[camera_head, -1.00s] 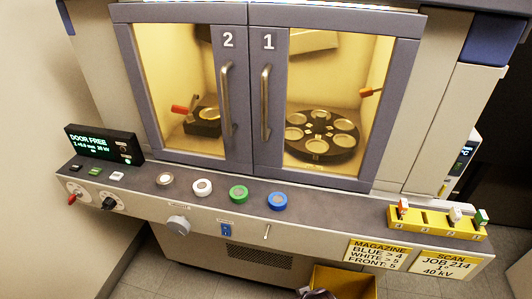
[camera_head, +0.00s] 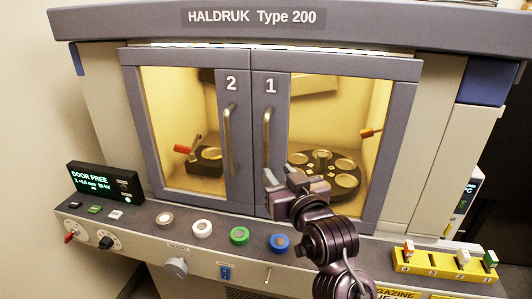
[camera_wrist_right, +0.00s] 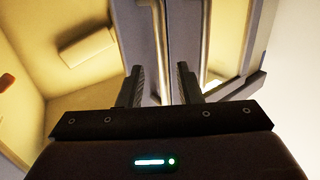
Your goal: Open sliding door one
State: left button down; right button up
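Sliding door one (camera_head: 335,66) is the right-hand glazed door with a grey frame and the number 1. It stands closed against door two (camera_head: 180,57). Its vertical bar handle (camera_head: 267,138) is near its left edge. My right gripper (camera_head: 281,178) is in front of the handle's lower part. In the right wrist view the gripper (camera_wrist_right: 160,88) is open, and door one's handle (camera_wrist_right: 158,45) lines up between its fingers. Contact cannot be told. Door two's handle (camera_wrist_right: 205,42) shows to the right there. My left gripper is not in view.
A ledge below the doors carries a display (camera_head: 104,183) reading DOOR FREE, and several round caps, including a green one (camera_head: 239,236) and a blue one (camera_head: 279,243). A yellow magazine rack (camera_head: 444,264) is at right. Door two's handle (camera_head: 228,138) is close to door one's.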

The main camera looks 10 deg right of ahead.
aim_at(267, 152)
jog(key=shift+t, duration=0.3)
jog(key=w, duration=0.2)
jog(key=w+a+r+p, duration=0.1)
jog(key=w, duration=0.2)
jog(key=w+p, duration=0.1)
jog(key=w, duration=0.2)
jog(key=shift+a+r, duration=0.3)
jog(key=shift+a, duration=0.05)
jog(key=shift+c, duration=0.4)
jog(key=shift+s, duration=0.1)
grip_shut()
